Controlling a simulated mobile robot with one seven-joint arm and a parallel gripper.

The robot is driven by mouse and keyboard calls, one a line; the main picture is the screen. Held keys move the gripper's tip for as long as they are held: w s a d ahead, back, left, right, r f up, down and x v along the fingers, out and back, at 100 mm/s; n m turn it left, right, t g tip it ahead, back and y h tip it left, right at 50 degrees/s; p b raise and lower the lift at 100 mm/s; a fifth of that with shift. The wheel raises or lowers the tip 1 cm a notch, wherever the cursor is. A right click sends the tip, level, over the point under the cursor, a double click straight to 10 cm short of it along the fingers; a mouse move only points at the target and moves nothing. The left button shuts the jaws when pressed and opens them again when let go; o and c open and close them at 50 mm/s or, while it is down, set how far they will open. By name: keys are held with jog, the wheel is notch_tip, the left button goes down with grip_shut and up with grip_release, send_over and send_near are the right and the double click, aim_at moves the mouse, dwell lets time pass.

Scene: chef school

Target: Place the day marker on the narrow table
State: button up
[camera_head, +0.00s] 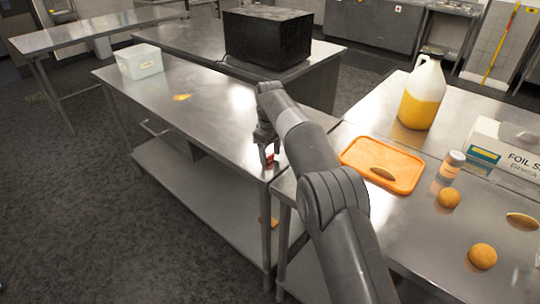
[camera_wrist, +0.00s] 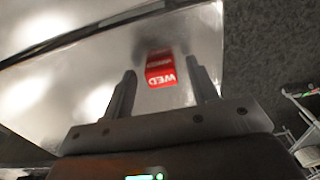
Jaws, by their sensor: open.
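My gripper (camera_head: 268,152) is over that corner, pointing down. In the wrist view my gripper (camera_wrist: 161,80) is open, with the marker between the lines of its two fingers and a visible gap on each side. The arm and fingers partly hide the marker in the head view.
An orange tray (camera_head: 348,152), a jug of yellow liquid (camera_head: 422,95), a small bottle (camera_head: 452,165), orange round items (camera_head: 449,197) and a foil box (camera_head: 505,150) stand on the right table. A white container (camera_head: 139,62) and black box (camera_head: 266,38) are farther back. The steel table's middle is mostly clear.

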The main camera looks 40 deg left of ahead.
aim_at(270, 155)
notch_tip(270, 155, up, 6)
jog(key=shift+r, duration=0.3)
